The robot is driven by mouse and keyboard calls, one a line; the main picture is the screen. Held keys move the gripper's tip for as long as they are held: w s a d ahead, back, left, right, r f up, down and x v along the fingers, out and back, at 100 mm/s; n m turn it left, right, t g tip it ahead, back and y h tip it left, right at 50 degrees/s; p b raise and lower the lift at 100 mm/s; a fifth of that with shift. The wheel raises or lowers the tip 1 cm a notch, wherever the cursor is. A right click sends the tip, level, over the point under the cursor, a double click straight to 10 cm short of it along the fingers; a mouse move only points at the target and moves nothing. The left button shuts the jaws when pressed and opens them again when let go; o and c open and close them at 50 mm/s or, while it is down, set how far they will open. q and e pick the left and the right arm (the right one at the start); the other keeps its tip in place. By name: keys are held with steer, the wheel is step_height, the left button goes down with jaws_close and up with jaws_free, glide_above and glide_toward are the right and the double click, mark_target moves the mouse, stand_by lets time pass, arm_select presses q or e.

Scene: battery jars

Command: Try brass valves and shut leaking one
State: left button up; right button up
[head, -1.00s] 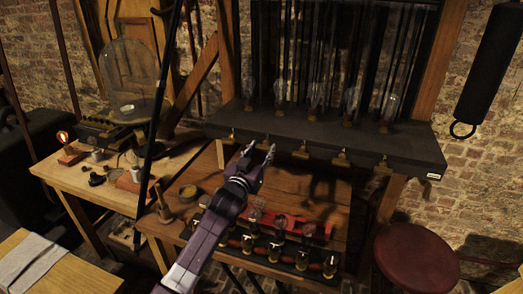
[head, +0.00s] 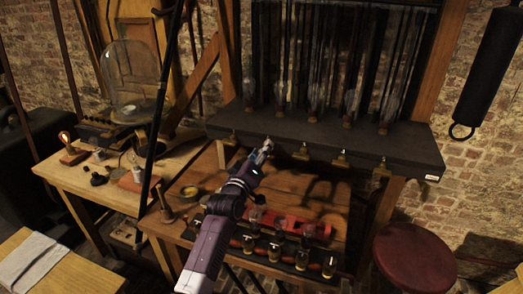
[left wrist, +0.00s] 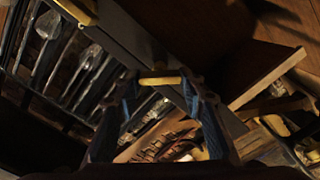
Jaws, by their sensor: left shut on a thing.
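Several brass valves hang in a row along the front edge of a dark shelf (head: 390,145): the far left one (head: 232,138), one right of my gripper (head: 302,153), another (head: 341,159) and the far right one (head: 382,168). My left gripper (head: 265,149) is at the second place from the left, shut on a brass valve there. In the left wrist view the fingers (left wrist: 160,88) close on the ends of a yellow brass bar (left wrist: 160,81). In the head view the fingers mostly hide this valve. Glass jars (head: 314,92) stand above the shelf. My right gripper is not in view.
A wooden table below bears a red object (head: 300,227) and a row of dark-and-brass pieces (head: 302,258). A glass dome (head: 130,75) stands on the left bench. A red round stool (head: 414,258) is at the lower right. A black cylinder (head: 488,70) hangs on the right.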

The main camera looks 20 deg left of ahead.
arm_select(q)
steer(key=n+p, duration=0.1)
steer(key=n, duration=0.7)
steer(key=shift+f+n, duration=0.15)
steer(key=shift+n, duration=0.25)
stand_by(0.4)
steer(key=o, duration=1.2)
steer(key=shift+c, duration=0.2)
steer(key=shift+a, duration=0.1)
steer(key=s, duration=1.2)
steer(key=shift+a, duration=0.15)
